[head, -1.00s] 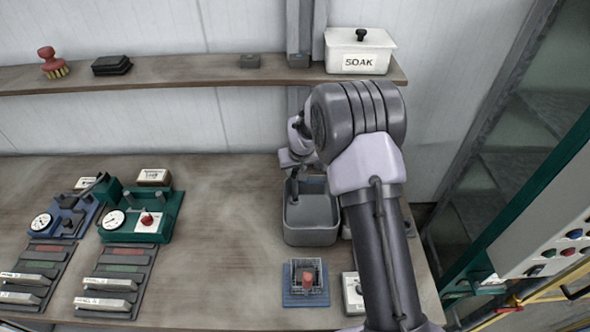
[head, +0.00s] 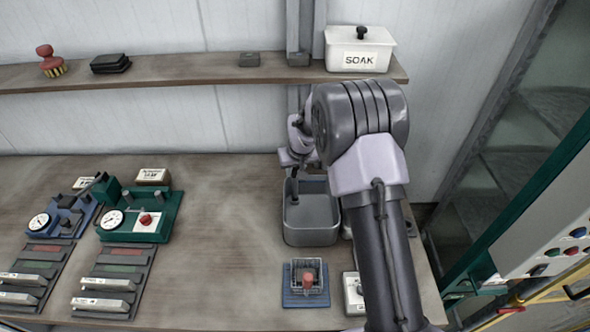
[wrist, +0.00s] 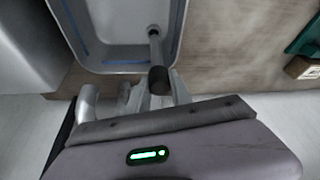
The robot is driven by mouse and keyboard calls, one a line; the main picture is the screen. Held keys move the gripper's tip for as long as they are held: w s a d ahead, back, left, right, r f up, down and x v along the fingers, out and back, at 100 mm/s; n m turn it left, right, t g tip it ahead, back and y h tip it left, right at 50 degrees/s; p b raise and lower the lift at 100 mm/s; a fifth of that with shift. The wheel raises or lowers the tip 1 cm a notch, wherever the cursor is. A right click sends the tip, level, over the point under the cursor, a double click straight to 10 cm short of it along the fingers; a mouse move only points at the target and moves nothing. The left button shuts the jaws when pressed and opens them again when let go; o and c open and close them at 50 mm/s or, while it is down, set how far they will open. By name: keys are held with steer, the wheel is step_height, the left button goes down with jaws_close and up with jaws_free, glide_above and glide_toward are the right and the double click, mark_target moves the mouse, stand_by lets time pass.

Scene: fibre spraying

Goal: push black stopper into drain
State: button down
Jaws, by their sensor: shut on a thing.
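The grey basin (head: 312,238) stands at the right of the bench; it also shows in the wrist view (wrist: 98,55). My gripper (wrist: 160,90) is at the rim that is nearest the wall. It is shut on the black stopper (wrist: 158,80), whose dark end shows between the fingers. A grey rod runs from this dark end into the basin, to a small dark ring near the basin floor. In the head view the dark piece (head: 295,191) hangs just inside the basin's back left corner. The drain itself I cannot make out clearly.
A blue tray with a wire basket and red piece (head: 307,281) stands in front of the basin. A white SOAK box (head: 359,50) sits on the shelf above. Blue and green gauge devices (head: 142,218) stand at the left. The middle of the bench is clear.

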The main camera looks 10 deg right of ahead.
steer(key=shift+f+b, duration=0.15)
steer(key=shift+b, duration=0.25)
stand_by(0.5)
steer(key=shift+f+b, duration=1.25)
steer(key=c, duration=1.1)
jaws_free()
steer(key=p+v, duration=0.2)
steer(key=v, duration=1.5)
steer(key=shift+a+r, duration=0.1)
steer(key=shift+r, duration=0.1)
